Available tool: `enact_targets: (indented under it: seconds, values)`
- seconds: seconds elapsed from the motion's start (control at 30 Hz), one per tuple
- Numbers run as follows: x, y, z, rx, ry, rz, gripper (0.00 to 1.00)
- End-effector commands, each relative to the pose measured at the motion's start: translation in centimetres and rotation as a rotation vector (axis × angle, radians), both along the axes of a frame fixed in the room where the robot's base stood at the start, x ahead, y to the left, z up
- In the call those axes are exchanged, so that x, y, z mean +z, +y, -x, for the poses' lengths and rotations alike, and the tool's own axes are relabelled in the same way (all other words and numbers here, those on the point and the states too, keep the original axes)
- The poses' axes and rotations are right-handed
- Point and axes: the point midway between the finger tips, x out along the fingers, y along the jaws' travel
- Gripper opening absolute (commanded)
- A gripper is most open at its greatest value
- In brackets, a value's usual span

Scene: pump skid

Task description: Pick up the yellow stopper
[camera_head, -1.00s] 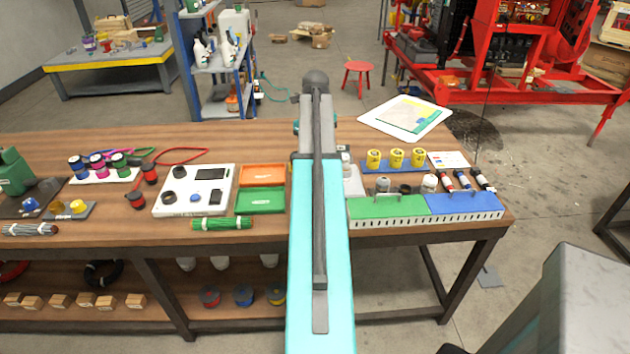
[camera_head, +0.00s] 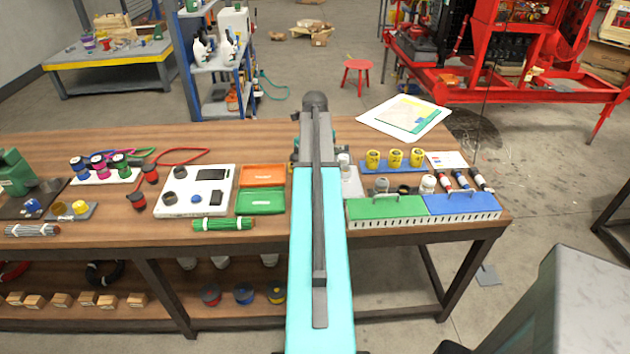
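A small yellow piece that looks like the yellow stopper (camera_head: 80,207) sits on a grey plate (camera_head: 70,213) at the left of the workbench. A dark round part stands next to it, and a blue piece (camera_head: 32,205) lies to its left. My teal arm reaches over the middle of the bench, well to the right of the yellow piece. My gripper is hidden behind the arm, so I cannot see its fingers or whether it holds anything.
A white panel (camera_head: 224,204), an orange tray (camera_head: 262,174) and a green tray (camera_head: 260,201) lie left of my arm. Yellow cups (camera_head: 395,158) and a green-and-blue box (camera_head: 388,208) stand right of it. The bench's back middle is mostly clear.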

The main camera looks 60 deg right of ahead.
Motion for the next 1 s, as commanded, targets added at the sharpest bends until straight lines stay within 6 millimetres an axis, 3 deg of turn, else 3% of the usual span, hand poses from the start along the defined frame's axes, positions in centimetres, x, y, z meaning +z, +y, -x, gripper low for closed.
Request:
enact_targets:
  seconds: [0.5,0.57,0.8,1.0]
  values:
    - [-0.02,0.08,-0.07,0.001,0.000,0.000,0.59]
    - [-0.02,0.07,-0.07,0.001,0.000,0.000,0.52]
    - [-0.02,0.07,-0.07,0.001,0.000,0.000,0.11]
    - [-0.01,0.07,-0.07,0.001,0.000,0.000,0.09]
